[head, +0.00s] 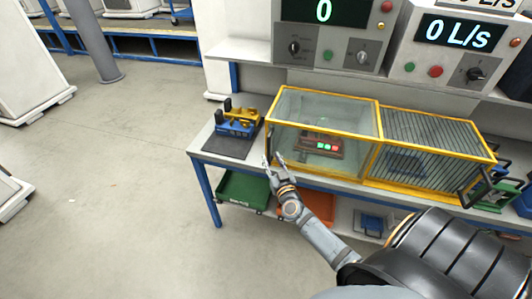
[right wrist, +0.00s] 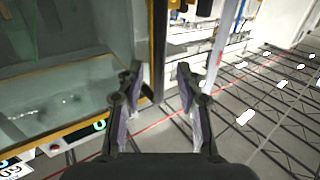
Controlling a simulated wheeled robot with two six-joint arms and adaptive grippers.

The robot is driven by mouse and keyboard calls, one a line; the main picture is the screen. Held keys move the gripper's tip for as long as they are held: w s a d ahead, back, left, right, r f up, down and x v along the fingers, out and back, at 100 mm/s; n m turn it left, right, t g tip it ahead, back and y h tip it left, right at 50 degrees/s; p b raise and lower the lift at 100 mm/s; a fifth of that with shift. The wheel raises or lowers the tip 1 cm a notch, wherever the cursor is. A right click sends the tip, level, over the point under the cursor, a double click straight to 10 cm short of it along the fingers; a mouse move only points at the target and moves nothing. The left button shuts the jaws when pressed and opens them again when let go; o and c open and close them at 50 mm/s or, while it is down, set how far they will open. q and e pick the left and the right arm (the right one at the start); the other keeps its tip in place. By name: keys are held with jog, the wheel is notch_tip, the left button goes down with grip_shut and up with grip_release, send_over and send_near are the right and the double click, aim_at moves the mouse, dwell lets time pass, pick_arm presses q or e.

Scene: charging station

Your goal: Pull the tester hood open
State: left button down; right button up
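The tester hood (head: 325,108) is a clear box with a yellow frame on the workbench, and a barred yellow cage (head: 428,130) adjoins it on the right. A small reddish-brown device with green lights (head: 320,145) shows through the clear panels. My left gripper is not in view.
Blue and yellow parts (head: 236,122) sit on a dark mat (head: 228,145) left of the hood. Consoles (head: 330,45) with displays stand behind. A green bin (head: 243,190) and an orange bin (head: 318,207) are below the tabletop. The floor at left is clear.

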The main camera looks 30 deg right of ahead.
aim_at(269, 154)
jog(key=x, duration=0.4)
jog(key=shift+w+d, duration=0.15)
jog(key=shift+w, duration=0.15)
grip_shut()
jog(key=shift+f, duration=0.1)
